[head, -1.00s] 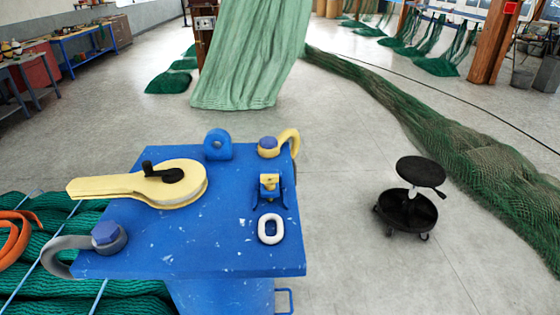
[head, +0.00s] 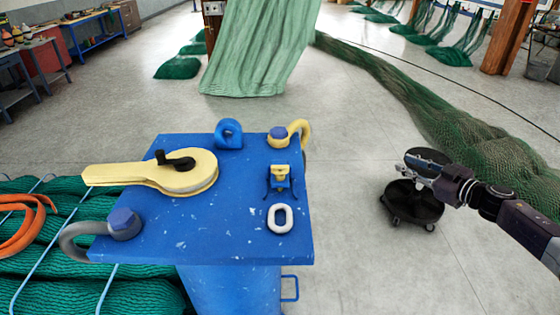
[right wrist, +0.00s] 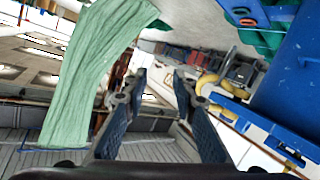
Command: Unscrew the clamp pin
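The blue stand (head: 230,215) has a square top with fittings on it. A yellow arm-shaped fitting (head: 120,175) with a black crank handle (head: 176,161) lies on its left half. A small yellow and blue clamp (head: 279,177) stands near the right edge, just behind a white link (head: 280,219). I cannot tell which part is the clamp pin. My right gripper (head: 412,166) is to the right of the stand, apart from it, in front of the stool in the picture. In the right wrist view its two fingers (right wrist: 158,88) are apart with nothing between them. My left gripper is not in view.
A black stool (head: 412,204) stands right of the blue stand. A grey shackle (head: 85,238), a yellow shackle (head: 299,130) and a blue eye (head: 229,134) sit around the top's edges. Green nets (head: 50,270) lie at left; another net (head: 480,150) runs along the right.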

